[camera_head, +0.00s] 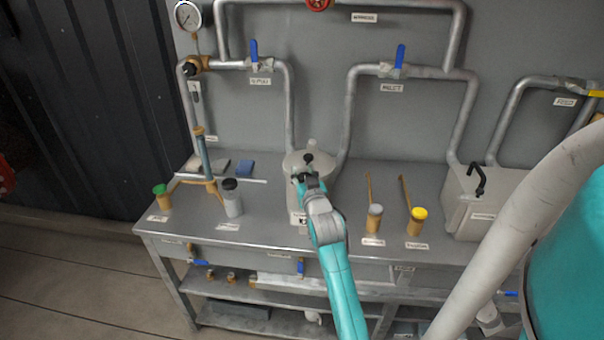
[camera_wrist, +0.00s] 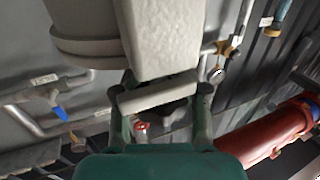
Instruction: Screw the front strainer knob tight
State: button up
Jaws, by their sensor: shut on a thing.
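The pale strainer housing (camera_head: 293,203) stands upright on the bench near the middle, with a round top. A small black knob (camera_head: 309,157) shows at its top. My gripper (camera_head: 304,179) is at the front of the housing, its dark fingers against it. In the wrist view my gripper (camera_wrist: 162,88) is shut, with a pale bar between its fingers and a pale block of the housing (camera_wrist: 165,35) just beyond. The front strainer knob is in its grip, mostly hidden by the fingers, so how far it is screwed in cannot be told.
A grey-capped pot (camera_head: 374,220) and a yellow-capped pot (camera_head: 416,223), each beside a thin rod, stand to the right. A grey box (camera_head: 478,200) is farther right. Pipes rise behind.

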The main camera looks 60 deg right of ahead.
jog(key=shift+s+d+f+m+g+h, duration=0.1)
jog(key=shift+m+g+h, duration=0.75)
jog(key=shift+g, duration=0.3)
jog(key=shift+s+m+g+h, duration=0.1)
jog(key=shift+m+g+h, duration=0.65)
jog(key=shift+m+g, duration=0.3)
jog(key=m+g, duration=0.1)
jog(key=g, duration=0.1)
jog(key=m+g+h, duration=0.1)
jog(key=g, duration=0.1)
jog(key=m+g, duration=0.1)
jog(key=g, duration=0.1)
jog(key=shift+s+d+m+h, duration=0.15)
jog(key=shift+s+m+h, duration=0.15)
jog(key=m+g, duration=0.2)
jog(key=g, duration=0.1)
jog(key=m+g, duration=0.1)
jog(key=g, duration=0.1)
jog(key=shift+s, duration=0.35)
jog(key=shift+s+m+g+y, duration=0.2)
jog(key=shift+m+g+y, duration=0.3)
jog(key=shift+m+g, duration=0.6)
jog(key=shift+s+m+g+y, duration=0.15)
jog(key=shift+m+g+y, duration=0.45)
jog(key=shift+g, duration=0.8)
jog(key=shift+c, duration=0.2)
jog(key=o, duration=1)
jog(key=v, duration=1.2)
jog(key=shift+f, duration=0.1)
